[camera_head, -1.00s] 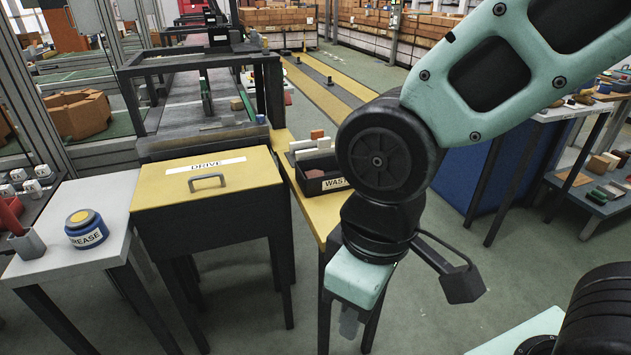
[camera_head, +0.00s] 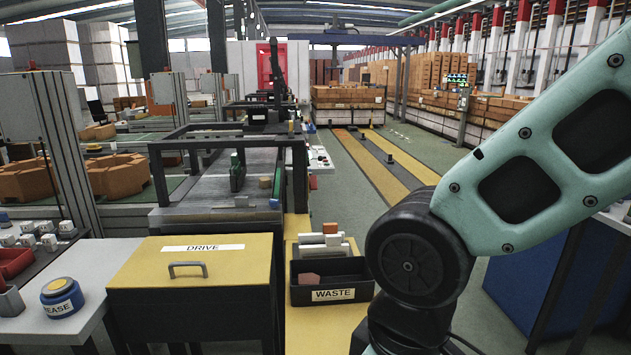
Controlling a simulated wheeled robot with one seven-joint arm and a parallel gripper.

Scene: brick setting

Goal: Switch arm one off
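No switch marked as arm one can be read in this view. Several white knobs, some maybe switches, stand on a dark panel (camera_head: 45,238) at the far left; any labels on them are too small to read. A red button also shows on a white unit (camera_head: 319,158) beside the conveyor, small in the distance. My arm comes in from the right, and its wrist passes out of the bottom edge. My gripper is below the picture, so its fingers are hidden.
A yellow-lidded DRIVE box (camera_head: 190,272) with a handle stands in front of a framed conveyor (camera_head: 232,180). A black WASTE bin (camera_head: 332,281) holding blocks sits right of it. A blue GREASE tin (camera_head: 61,298) is on the left table.

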